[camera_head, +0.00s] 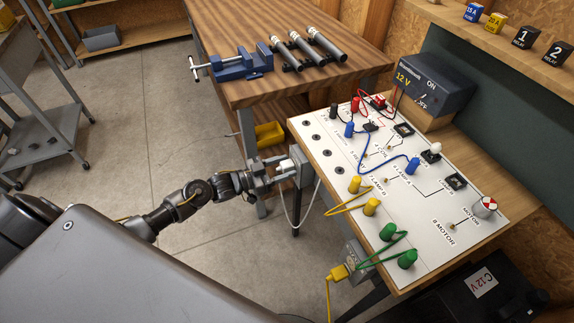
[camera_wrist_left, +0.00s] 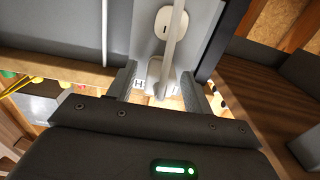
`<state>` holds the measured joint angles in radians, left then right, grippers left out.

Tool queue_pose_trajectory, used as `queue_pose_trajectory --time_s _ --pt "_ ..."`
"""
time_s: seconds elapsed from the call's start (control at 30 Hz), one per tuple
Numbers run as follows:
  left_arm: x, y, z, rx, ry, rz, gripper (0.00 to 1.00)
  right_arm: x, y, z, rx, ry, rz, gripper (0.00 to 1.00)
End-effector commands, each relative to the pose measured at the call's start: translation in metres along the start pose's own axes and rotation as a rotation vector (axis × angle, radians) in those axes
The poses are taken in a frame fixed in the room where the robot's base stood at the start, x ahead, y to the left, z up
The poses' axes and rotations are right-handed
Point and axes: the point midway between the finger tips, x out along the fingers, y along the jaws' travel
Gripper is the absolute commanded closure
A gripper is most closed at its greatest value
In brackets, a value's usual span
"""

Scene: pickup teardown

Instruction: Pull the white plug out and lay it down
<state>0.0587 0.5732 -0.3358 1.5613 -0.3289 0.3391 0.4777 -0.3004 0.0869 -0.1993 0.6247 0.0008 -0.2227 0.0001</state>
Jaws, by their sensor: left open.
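The white plug (camera_head: 286,165) is at the grey upright panel (camera_head: 300,166) by the left edge of the workbench. In the left wrist view the plug (camera_wrist_left: 160,74) lies between my two fingers, with its white cord running up past a white plate (camera_wrist_left: 164,24). I cannot tell how deep the plug sits, as its far end is hidden. My left gripper (camera_head: 278,170) is open around the plug, and it also shows in the left wrist view (camera_wrist_left: 157,84). The white cord (camera_head: 292,219) hangs in a loop below. My right gripper is not in view.
A white test board (camera_head: 459,222) with coloured plugs and leads lies on the bench right of my gripper. A yellow plug (camera_head: 339,272) is at a grey box below. A wooden table (camera_head: 213,35) with a blue vice (camera_head: 243,64) stands behind.

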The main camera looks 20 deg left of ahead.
Motion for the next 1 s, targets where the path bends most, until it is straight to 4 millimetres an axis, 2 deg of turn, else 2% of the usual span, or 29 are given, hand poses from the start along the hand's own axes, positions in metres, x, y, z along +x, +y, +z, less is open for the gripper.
queue_pose_trajectory --time_s 0.57,0.93,1.0 --pt "0.0001 0.0000 0.0000 0.000 0.000 0.000 0.49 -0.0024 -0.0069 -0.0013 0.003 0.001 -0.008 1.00" --pt "0.0001 0.0001 -0.0001 0.000 0.000 0.000 0.98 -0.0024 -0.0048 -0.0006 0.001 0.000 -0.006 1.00" --pt "0.0001 0.0001 -0.0001 0.000 0.000 0.000 1.00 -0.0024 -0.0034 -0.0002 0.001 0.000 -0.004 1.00"
